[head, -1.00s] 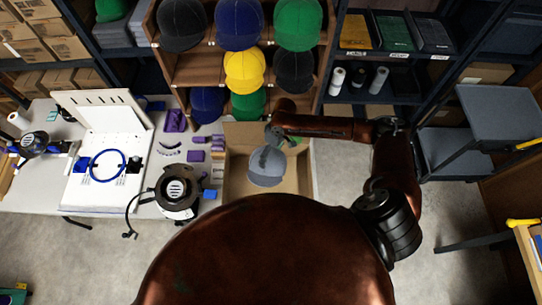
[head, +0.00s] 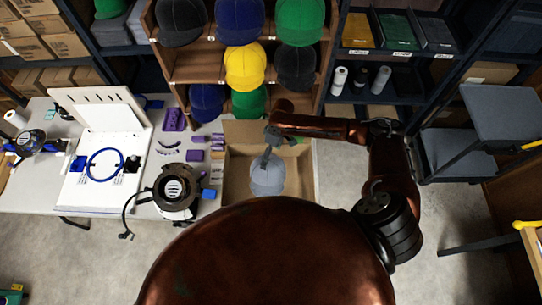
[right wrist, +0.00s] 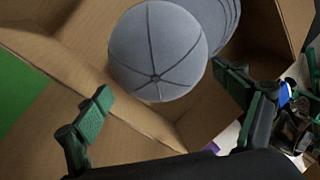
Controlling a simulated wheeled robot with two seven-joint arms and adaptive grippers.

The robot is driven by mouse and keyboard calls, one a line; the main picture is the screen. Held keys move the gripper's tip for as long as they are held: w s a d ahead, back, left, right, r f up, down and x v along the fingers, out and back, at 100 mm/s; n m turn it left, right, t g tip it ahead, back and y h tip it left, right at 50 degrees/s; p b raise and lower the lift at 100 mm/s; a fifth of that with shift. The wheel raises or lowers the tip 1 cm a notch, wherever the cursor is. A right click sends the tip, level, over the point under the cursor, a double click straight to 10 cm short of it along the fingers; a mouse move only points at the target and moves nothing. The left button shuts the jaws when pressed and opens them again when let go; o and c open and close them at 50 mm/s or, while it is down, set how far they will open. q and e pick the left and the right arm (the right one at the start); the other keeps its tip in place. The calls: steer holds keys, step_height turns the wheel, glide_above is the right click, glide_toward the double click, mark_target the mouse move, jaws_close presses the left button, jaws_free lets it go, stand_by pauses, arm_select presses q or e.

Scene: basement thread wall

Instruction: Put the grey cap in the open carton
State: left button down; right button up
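The grey cap (head: 266,178) is within the walls of the open carton (head: 236,140) in the head view, crown up. In the right wrist view the cap (right wrist: 157,55) shows its crown, top button and part of its brim, with the carton's cardboard walls (right wrist: 65,60) around it. I cannot tell whether it rests fully on the carton floor. My right gripper (head: 268,153) is over the cap in the head view. The right wrist view shows its green-padded fingers (right wrist: 162,84) spread wide, with no grip on the cap. My left gripper is not in view.
The white table (head: 40,190) with a cap press (head: 176,190) stands left of the carton. A shelf with several coloured caps, including a yellow cap (head: 245,65), is behind it. A grey cart (head: 455,150) stands at right. Bare floor lies right of the carton.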

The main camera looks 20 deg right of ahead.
steer(key=shift+o, duration=1)
steer(key=v, duration=1.2)
